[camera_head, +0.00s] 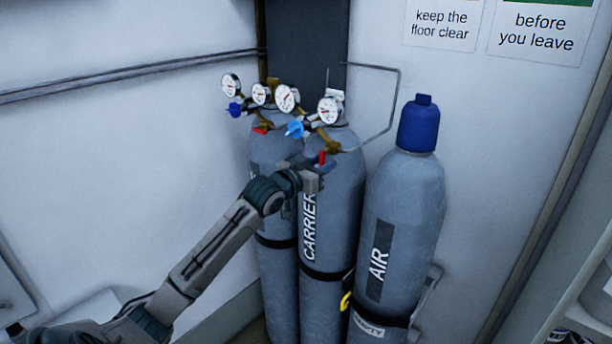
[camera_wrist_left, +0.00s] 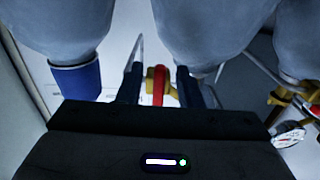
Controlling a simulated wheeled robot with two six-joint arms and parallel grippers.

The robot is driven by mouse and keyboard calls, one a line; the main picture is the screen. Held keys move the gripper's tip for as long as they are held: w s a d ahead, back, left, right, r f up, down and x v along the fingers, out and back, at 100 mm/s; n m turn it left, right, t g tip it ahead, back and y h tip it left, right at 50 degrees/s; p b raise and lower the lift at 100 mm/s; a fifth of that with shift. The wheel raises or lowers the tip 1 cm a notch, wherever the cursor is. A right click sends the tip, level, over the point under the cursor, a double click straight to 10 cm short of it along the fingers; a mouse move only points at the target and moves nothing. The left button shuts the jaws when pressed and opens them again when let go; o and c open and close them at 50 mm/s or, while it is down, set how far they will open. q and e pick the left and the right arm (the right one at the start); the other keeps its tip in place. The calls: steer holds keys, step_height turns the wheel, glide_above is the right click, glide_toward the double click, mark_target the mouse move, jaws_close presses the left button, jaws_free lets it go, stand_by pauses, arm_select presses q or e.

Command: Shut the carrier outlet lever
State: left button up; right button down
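The carrier cylinder (camera_head: 330,240) stands upright in the middle of the head view, with its name on a dark label. Its brass regulator carries two round gauges (camera_head: 329,110) and a blue knob (camera_head: 294,129). The red outlet lever (camera_head: 322,157) shows just beside my left gripper (camera_head: 318,172), below the regulator. In the left wrist view the red lever (camera_wrist_left: 158,86) stands between the two dark fingers of my left gripper (camera_wrist_left: 158,88), with gaps on both sides. The gripper is open and partly hides the cylinder's shoulder. My right gripper is not in view.
A second cylinder (camera_head: 275,190) stands close on the left, with its own gauges, blue knob (camera_head: 235,109) and red lever (camera_head: 260,130). The air cylinder (camera_head: 408,205) with a blue cap (camera_head: 419,125) stands on the right. A thin bent pipe (camera_head: 399,100) runs along the wall.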

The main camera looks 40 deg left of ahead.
arm_select(q)
steer(key=s+b, duration=0.4)
steer(key=s, duration=0.4)
steer(key=shift+s+a, duration=0.3)
steer(key=shift+s, duration=0.05)
